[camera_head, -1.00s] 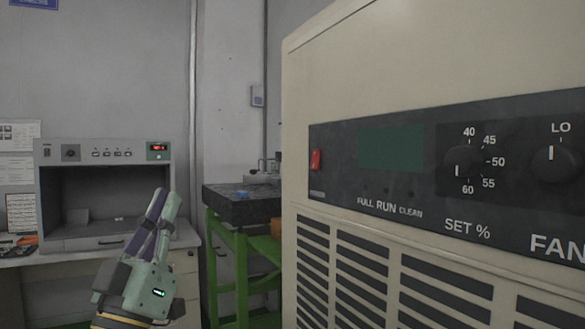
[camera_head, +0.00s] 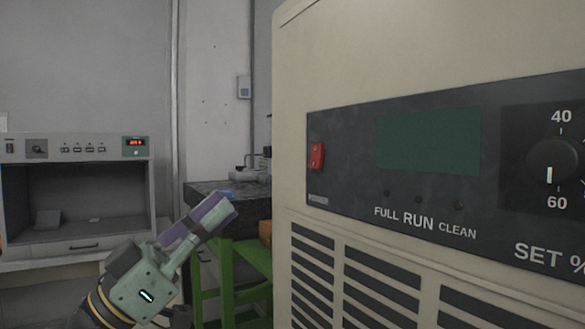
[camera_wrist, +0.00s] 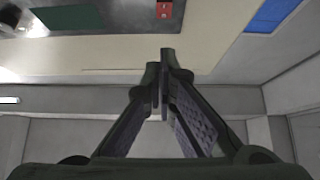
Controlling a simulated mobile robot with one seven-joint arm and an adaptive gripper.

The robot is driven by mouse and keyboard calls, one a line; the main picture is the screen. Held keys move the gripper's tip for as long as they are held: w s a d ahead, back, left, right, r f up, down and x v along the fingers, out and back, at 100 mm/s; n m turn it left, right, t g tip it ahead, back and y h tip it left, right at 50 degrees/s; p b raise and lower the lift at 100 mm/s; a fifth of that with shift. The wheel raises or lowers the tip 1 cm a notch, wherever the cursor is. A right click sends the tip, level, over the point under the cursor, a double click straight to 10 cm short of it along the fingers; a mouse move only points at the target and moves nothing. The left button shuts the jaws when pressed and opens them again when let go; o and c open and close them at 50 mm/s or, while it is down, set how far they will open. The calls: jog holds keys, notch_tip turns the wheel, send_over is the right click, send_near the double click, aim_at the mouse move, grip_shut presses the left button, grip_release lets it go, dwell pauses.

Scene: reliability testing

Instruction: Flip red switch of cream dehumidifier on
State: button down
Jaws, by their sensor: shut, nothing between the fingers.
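The cream dehumidifier (camera_head: 400,60) fills the right side of the head view. Its red switch (camera_head: 316,156) sits at the left end of the black control panel (camera_head: 345,190), beside a dark green display. The red switch also shows at the top of the wrist view (camera_wrist: 163,9). My gripper (camera_head: 222,205) is left of the dehumidifier and lower than the switch, pointing up and right. Its fingers are shut and empty, with the tips (camera_wrist: 167,55) together in the wrist view, apart from the switch.
A grey cabinet (camera_head: 75,162) with a red display stands at the far left. A green-framed table (camera_head: 232,250) with a dark top stands behind my gripper. A knob (camera_head: 552,160) is on the panel right of the display. The air between gripper and panel looks clear.

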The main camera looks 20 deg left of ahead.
aim_at(318, 146)
jog(key=p+x, duration=0.2)
jog(key=x, duration=0.2)
jog(key=w+f+p+x, duration=0.1)
jog(key=x, duration=0.3)
jog(key=d+f+p+x, duration=0.1)
jog(key=p+x, duration=0.1)
jog(key=x, duration=0.3)
jog(key=shift+w+f+p, duration=0.15)
jog(key=shift+w+p, duration=0.05)
jog(key=shift+p, duration=0.1)
jog(key=shift+f, duration=0.1)
